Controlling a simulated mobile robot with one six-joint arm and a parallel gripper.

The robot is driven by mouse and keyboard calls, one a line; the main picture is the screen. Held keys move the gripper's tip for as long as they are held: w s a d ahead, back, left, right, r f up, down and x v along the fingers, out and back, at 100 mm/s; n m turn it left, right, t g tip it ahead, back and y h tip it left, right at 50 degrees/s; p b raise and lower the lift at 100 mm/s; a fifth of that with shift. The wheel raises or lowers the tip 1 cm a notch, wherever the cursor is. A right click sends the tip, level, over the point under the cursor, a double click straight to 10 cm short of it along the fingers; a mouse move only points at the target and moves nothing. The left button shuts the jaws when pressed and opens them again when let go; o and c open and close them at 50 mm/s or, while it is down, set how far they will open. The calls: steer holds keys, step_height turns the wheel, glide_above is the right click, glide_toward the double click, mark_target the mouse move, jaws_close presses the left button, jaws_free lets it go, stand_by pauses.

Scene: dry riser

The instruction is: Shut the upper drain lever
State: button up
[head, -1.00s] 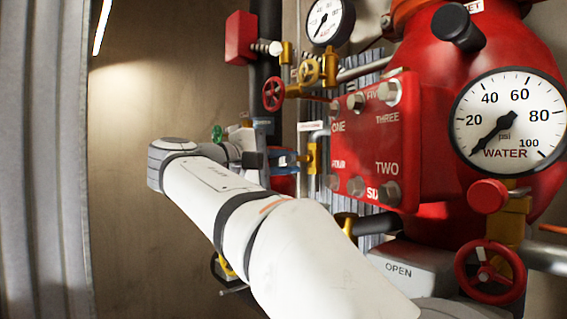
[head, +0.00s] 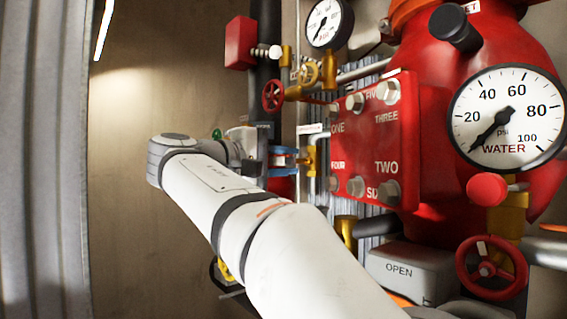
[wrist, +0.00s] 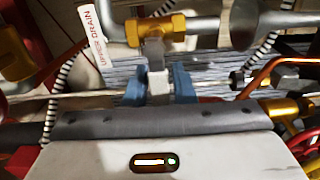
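The upper drain valve has a brass body (wrist: 156,28) at the top of the wrist view, beside a white tag reading UPPER DRAIN (wrist: 92,36). Its pale grey lever (wrist: 157,84) points from the brass body toward my palm. In the head view my gripper (head: 284,157) is beside a brass fitting (head: 310,160), left of the red plate. The lever is hard to make out there.
A red numbered plate (head: 425,140) and a water gauge (head: 508,118) stand to the right. A red handwheel (head: 273,95) is above my gripper. Pipes and a striped cord (wrist: 60,95) are close around it. The wall (head: 130,190) at left is clear.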

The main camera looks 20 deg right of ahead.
mark_target(275, 162)
steer(key=shift+o, duration=1.2)
steer(key=shift+a, duration=0.1)
steer(key=b+v, duration=0.1)
steer(key=v, duration=0.6)
steer(key=shift+s+a+b, duration=0.15)
steer(key=shift+a+b, duration=0.15)
